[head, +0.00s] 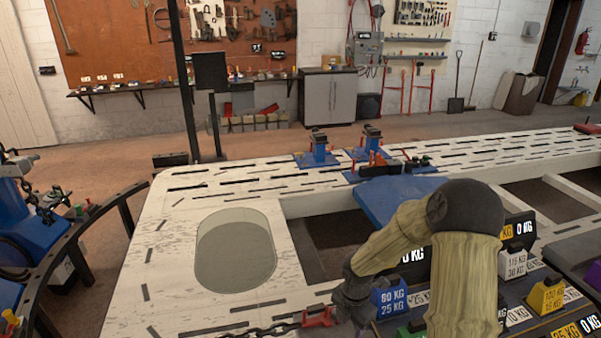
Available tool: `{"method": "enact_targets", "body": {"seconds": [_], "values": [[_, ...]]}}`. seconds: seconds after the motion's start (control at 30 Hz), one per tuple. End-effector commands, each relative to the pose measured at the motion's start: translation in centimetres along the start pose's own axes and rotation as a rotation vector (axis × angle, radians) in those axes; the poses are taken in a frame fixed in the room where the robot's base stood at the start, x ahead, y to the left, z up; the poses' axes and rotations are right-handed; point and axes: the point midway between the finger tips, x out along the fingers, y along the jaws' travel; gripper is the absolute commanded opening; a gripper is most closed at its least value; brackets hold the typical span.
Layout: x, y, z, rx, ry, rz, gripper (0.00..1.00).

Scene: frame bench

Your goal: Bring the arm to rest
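My arm reaches in from the bottom right in the head view, with a bent, dark elbow and pale, wood-coloured links. Its end, my gripper (350,303), hangs low over the near part of the white frame bench (160,255). The fingers are small, dark and partly cut off from clear view, so I cannot tell whether they are open or shut. A red hook or shackle (318,317) on a dark chain (262,331) lies just left of my gripper; I cannot tell whether they touch.
Blue and yellow weight blocks (390,297) (546,295) stand close right of my gripper. A blue panel (390,198) and blue clamps (319,150) are farther back. The bench has an oval opening (236,250) and a rectangular one. A blue machine (45,235) stands left.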

Motion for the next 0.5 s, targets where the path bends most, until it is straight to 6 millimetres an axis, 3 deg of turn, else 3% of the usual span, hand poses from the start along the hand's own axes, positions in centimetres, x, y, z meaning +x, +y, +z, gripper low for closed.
{"method": "enact_targets", "body": {"seconds": [0.17,0.5], "values": [[-4.0,-1.8,-1.2,0.308,-0.034,-0.001,0.46],[-12.5,-6.7,-4.5,1.198,-0.055,0.096,0.46]]}}
